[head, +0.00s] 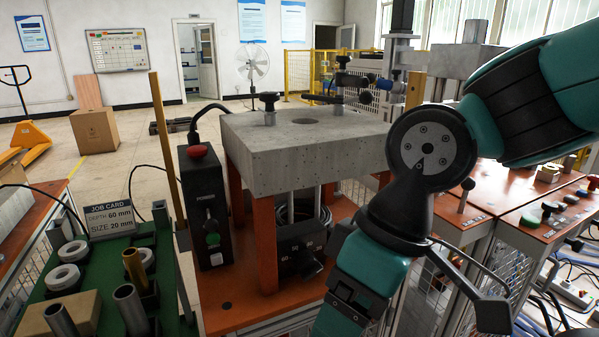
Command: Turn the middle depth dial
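The depth dial (294,262) is a dark unit with pale numbers, among them 50 and 60, low under the grey block of the middle station. A black knob or lever sticks out at its lower right. Its exact pointer setting is too small to tell. The orange legs partly frame it, and my arm passes just to its right. My arm comes in from the right, bends at a black wrist joint and runs down off the bottom edge.
The grey block (300,150) stands on orange legs over an orange tabletop (228,300). A black control box (203,215) with red and green buttons stands left. A job card (110,218) reads depth 60 mm, size 20 mm, above a green tray (172,285) with metal tubes and rings.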

